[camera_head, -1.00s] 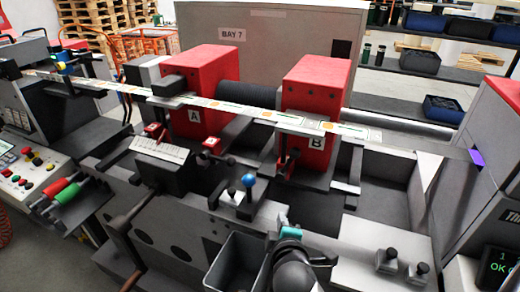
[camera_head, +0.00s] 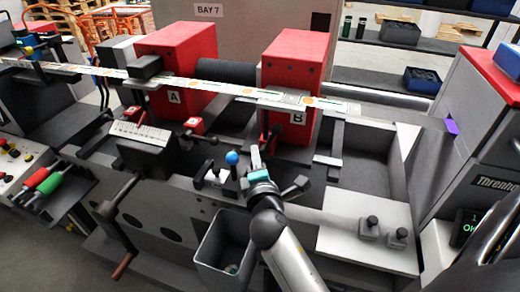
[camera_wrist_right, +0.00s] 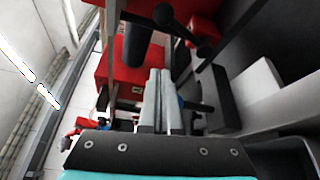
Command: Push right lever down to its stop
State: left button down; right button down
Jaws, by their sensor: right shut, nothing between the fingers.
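The right lever (camera_head: 271,138), dark with a red part, is on the lower front of the red block marked B (camera_head: 298,75). My right gripper (camera_head: 255,150) points up and away from me, just below and left of that lever; I cannot tell whether it touches it. In the right wrist view its two grey fingers (camera_wrist_right: 158,74) lie side by side, shut with nothing between them. A dark bar with a round black knob (camera_wrist_right: 163,14) shows above the fingertips there; I cannot tell which lever it belongs to. My left gripper is not in view.
A blue ball knob (camera_head: 232,157) stands close left of my right gripper. A label strip (camera_head: 225,88) crosses in front of the red blocks. A grey open bin (camera_head: 222,240) is below, and a plate with two black knobs (camera_head: 370,228) is at the right.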

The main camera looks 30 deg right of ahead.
aim_at(270, 141)
jog(key=shift+w+d+p, duration=0.3)
jog(key=shift+w+d, duration=0.55)
jog(key=shift+d, duration=0.2)
jog(key=shift+w+d+p, duration=0.3)
jog(key=shift+w+d, duration=0.55)
jog(key=shift+d, duration=0.25)
jog(key=shift+w+d+p, duration=0.3)
jog(key=shift+w+d, duration=0.55)
jog(key=shift+d, duration=0.2)
